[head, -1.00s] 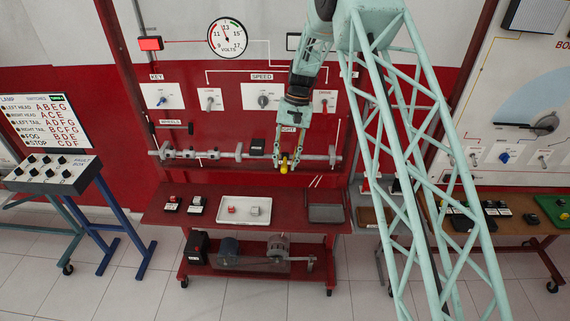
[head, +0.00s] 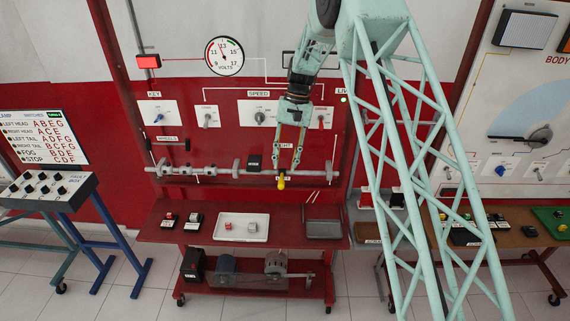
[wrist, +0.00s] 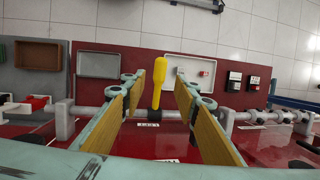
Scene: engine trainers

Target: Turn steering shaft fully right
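The steering shaft (head: 215,171) is a long grey horizontal bar with collars, mounted across the red panel. A yellow handle (head: 281,182) sticks out from its right part and points down toward the front. My gripper (head: 286,166) is at the shaft, just above and around the handle's base. In the wrist view the yellow handle (wrist: 159,78) stands between my two tan-padded fingers, with gaps on both sides. My gripper is open. A "RIGHT" label on the panel is partly hidden by my gripper, and a small white label lies near the handle.
Above the shaft are key and speed knobs (head: 260,118) and a volt dial (head: 224,56). Below is a red shelf (head: 165,232) with a white tray (head: 241,238) and a dark tray (head: 323,229). A black block (head: 254,161) sits on the panel left of my gripper.

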